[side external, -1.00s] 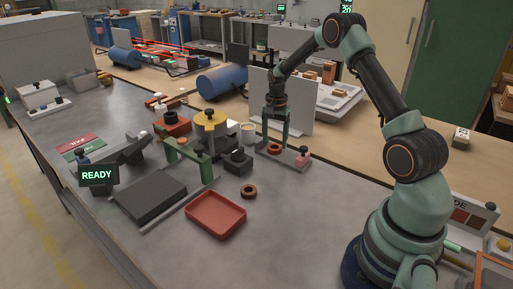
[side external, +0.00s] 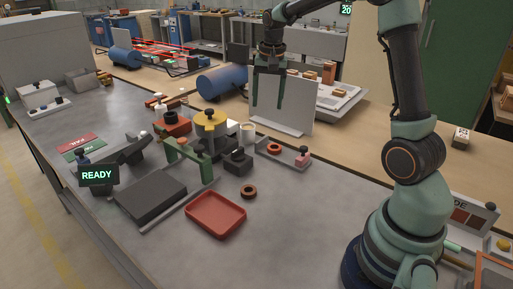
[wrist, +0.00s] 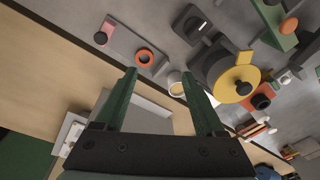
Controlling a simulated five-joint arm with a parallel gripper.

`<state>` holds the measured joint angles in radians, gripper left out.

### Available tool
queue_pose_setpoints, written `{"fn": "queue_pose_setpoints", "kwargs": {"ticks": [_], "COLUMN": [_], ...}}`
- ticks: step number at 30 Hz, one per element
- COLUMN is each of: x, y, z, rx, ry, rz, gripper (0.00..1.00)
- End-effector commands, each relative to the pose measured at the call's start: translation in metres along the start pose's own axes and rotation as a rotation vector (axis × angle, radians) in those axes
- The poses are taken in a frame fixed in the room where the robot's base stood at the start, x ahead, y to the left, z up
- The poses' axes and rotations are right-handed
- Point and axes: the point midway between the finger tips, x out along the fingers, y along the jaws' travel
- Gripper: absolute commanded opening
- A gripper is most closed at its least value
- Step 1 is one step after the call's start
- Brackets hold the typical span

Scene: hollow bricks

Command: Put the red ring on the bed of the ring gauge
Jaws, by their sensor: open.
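The red ring (side external: 274,148) lies flat on the grey plate of what looks like the ring gauge (side external: 287,153), beside the gauge's pink block with a dark knob (side external: 302,157). In the wrist view the red ring (wrist: 145,57) shows whole, with its hole open, on the gauge plate (wrist: 124,43). The pink block (wrist: 108,27) is at the plate's other end. My gripper (side external: 267,106) is open and empty, pointing down, well above the ring and apart from it. Its two green fingers also show in the wrist view (wrist: 160,73).
A darker brown ring (side external: 249,191) lies on the grey table near an empty red tray (side external: 216,230). A yellow-topped round device (side external: 210,120), a white cup (side external: 248,127), a dark block (side external: 238,162) and a green bridge (side external: 186,158) stand left of the gauge. A pale upright panel (side external: 287,105) is behind it.

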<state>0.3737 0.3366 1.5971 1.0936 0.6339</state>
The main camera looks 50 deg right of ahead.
Motion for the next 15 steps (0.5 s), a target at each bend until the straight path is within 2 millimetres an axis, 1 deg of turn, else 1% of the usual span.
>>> {"fn": "queue_pose_setpoints", "kwargs": {"ticks": [1, 6, 10, 15], "x": [-0.015, -0.049, -0.067, -0.078], "y": [-0.004, -0.008, -0.004, 0.007], "z": [0.016, 0.067, 0.106, 0.155], "rx": [-0.067, -0.291, -0.461, -0.679], "ry": [0.022, 0.087, 0.141, 0.216], "rz": [-0.02, -0.075, -0.116, -0.167], "gripper": [0.72, 0.72, 0.72, 0.72]}}
